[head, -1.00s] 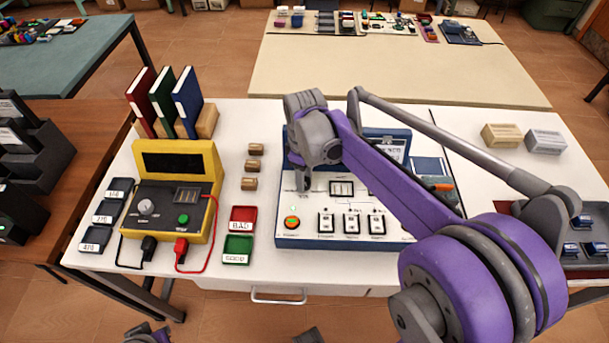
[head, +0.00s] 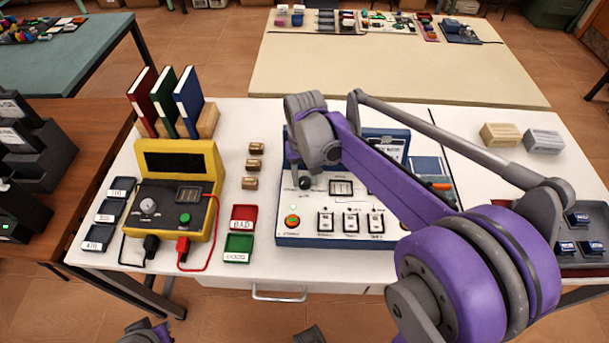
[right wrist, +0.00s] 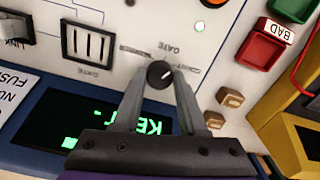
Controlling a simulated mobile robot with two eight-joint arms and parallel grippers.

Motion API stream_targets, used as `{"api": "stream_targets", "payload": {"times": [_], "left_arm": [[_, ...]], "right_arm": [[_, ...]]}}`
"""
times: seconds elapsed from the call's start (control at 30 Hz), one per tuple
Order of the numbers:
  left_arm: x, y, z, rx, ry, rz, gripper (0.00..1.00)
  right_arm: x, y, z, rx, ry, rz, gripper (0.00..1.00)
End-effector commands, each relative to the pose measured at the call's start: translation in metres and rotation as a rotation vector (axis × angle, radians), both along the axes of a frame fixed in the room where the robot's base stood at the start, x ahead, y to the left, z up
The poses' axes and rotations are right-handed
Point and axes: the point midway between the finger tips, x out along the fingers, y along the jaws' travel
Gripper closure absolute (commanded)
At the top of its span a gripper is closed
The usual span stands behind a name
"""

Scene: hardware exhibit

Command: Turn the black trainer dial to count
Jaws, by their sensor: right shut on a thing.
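The black trainer dial (right wrist: 159,73) is a small round knob with a white pointer mark, on the white panel of the blue-framed trainer (head: 288,241). In the right wrist view its pointer aims to the right and slightly up. A GATE label and small printed marks lie around it, too blurred to read fully. In the head view the dial (head: 305,184) shows just below my right gripper (head: 304,175). My right gripper (right wrist: 160,82) is shut on the dial, one finger on each side. My left gripper is not clearly seen.
The trainer's green-lettered display (right wrist: 105,130) is partly hidden by my gripper. Switches and an orange-red button (head: 292,221) sit lower on the panel. Red BAD tray (head: 243,213), green tray (head: 239,246) and a yellow meter (head: 195,165) stand left.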

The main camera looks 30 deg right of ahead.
Motion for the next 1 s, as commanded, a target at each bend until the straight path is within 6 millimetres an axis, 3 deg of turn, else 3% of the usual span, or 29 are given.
{"api": "stream_targets", "payload": {"times": [0.43, 1.0], "left_arm": [[0.0003, 0.0000, 0.0019, 0.000, -0.001, 0.000, 1.00], [0.0003, 0.0000, 0.0020, 0.000, -0.001, 0.000, 1.00]], "right_arm": [[0.0004, -0.0004, 0.0006, 0.000, -0.001, -0.212, 1.00], [0.0003, -0.0003, 0.0004, 0.000, -0.001, -0.239, 1.00]]}}
